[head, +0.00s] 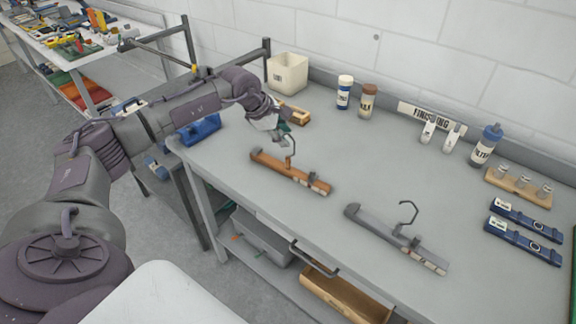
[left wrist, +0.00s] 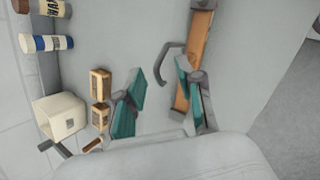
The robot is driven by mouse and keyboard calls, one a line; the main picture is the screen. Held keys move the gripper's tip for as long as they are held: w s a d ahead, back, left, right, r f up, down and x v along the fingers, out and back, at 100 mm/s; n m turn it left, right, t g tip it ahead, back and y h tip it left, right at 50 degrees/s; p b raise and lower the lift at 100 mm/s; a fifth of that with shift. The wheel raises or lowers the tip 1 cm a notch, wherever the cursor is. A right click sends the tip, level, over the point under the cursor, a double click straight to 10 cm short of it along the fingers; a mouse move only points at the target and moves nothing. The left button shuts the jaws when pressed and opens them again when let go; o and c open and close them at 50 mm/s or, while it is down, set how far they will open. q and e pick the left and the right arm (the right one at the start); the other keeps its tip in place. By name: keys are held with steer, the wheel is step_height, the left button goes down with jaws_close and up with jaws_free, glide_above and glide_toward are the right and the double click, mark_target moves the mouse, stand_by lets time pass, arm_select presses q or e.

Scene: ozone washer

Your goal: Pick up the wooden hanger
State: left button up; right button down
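The wooden hanger (head: 285,171) lies on the grey workbench near its front left edge, with its dark hook standing up. In the left wrist view, the wooden hanger (left wrist: 203,40) runs down the right of centre, partly hidden by a finger. My left gripper (head: 282,137) is just above and behind the hanger, close to its hook. In the left wrist view, its teal fingers (left wrist: 160,72) are spread apart, with the hook showing between and beyond their tips. I cannot tell whether they touch it. My right gripper is not in view.
A grey hanger (head: 395,236) lies to the right on the bench (head: 400,170). A white bin (head: 287,72), wooden brushes or blocks (head: 294,113) and bottles (head: 367,100) stand along the back. Dark blue tools (head: 522,242) lie at the right. The bench between the hangers is clear.

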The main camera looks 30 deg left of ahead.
arm_select(q)
steer(key=shift+w+d+f, duration=0.1)
steer(key=shift+w+f, duration=0.1)
steer(key=shift+f, duration=0.25)
steer(key=shift+c, duration=0.3)
jaws_close()
steer(key=shift+r, duration=0.15)
